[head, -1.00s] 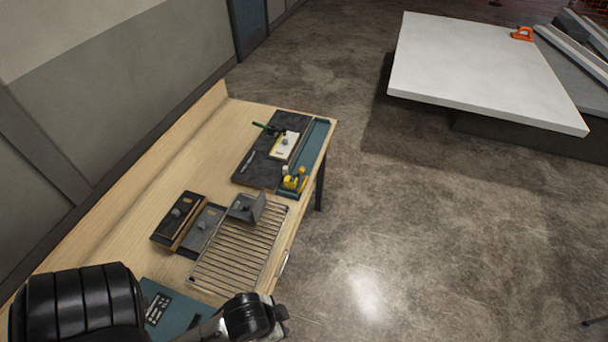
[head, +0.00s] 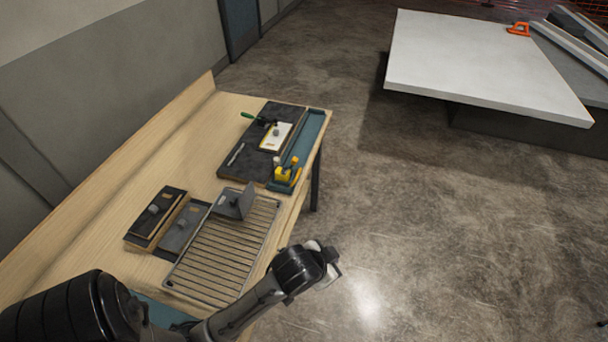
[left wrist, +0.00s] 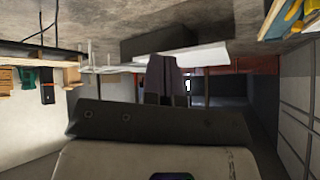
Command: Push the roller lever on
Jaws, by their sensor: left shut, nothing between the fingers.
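Several small devices with knobs or levers sit on the wooden bench; I cannot tell for sure which one is the roller lever. A dark box with a grey knob (head: 153,209) and a grey box (head: 183,228) stand side by side. A grey angled bracket with a small knob (head: 236,203) sits at the top of a slatted rack. A white plate with a grey knob (head: 275,136) lies on a black board. My left gripper (head: 330,265) is past the bench's right edge, apart from all of them. Its fingers look shut and empty in the left wrist view (left wrist: 165,78). My right gripper is not in view.
The slatted metal rack (head: 215,258) lies near the bench's front edge. A yellow part (head: 287,171) sits on a teal rail (head: 308,136) beside the black board (head: 238,166). A white table (head: 485,65) stands apart at the upper right. Open floor lies between.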

